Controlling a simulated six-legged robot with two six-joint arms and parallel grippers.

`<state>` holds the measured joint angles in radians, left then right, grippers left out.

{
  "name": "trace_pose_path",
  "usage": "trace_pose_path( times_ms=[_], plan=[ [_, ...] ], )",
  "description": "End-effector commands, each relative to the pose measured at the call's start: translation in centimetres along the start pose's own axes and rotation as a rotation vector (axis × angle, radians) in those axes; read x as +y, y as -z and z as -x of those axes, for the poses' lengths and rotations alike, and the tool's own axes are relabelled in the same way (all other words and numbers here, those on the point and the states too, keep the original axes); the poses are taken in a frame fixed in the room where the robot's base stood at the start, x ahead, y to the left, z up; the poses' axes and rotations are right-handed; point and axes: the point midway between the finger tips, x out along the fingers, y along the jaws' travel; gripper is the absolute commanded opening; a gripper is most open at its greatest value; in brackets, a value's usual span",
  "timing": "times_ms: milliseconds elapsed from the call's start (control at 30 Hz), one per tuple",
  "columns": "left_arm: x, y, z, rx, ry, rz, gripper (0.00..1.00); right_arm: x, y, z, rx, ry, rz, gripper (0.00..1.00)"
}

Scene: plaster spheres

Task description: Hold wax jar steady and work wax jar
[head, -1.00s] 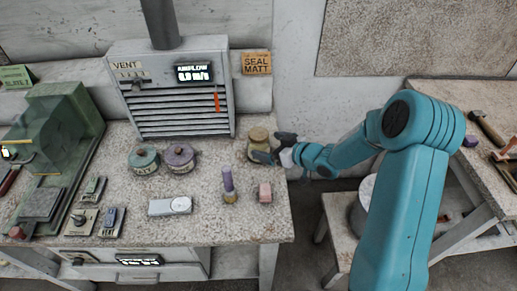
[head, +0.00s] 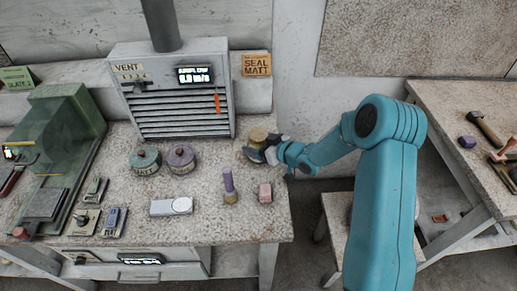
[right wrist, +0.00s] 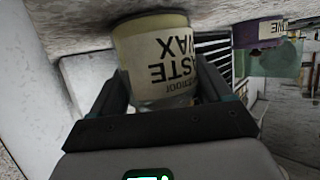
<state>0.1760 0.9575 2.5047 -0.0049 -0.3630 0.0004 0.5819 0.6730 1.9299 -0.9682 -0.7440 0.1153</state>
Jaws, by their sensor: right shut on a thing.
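The wax jar (head: 257,136) stands on the speckled bench near its right back edge, with a tan lid and a cream label. In the right wrist view the wax jar (right wrist: 158,58) appears upside down, its label reading "PASTE WAX" in part. My right gripper (head: 264,152) is shut on the jar from the right and front, one finger on each side of it in the wrist view. The gripper hides the jar's lower part in the head view. My left gripper is not in view.
A green tin (head: 145,161) and a purple tin (head: 181,158) stand left of the jar. The vent box (head: 172,88) stands behind. A second table (head: 455,100) is at right.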

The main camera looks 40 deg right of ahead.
Motion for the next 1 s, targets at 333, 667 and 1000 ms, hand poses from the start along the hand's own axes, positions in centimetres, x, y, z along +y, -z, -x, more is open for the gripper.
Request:
trace_pose_path(
  times_ms=[333,667,1000],
  plan=[
    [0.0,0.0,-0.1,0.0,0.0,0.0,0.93,0.1,2.2,0.9,0.003,-0.001,0.002,0.28],
    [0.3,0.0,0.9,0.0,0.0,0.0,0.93,0.0,11.9,4.9,0.007,-0.002,0.007,0.28],
    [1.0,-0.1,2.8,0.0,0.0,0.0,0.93,-0.1,18.0,7.4,0.002,0.0,0.002,0.28]
  ],
)
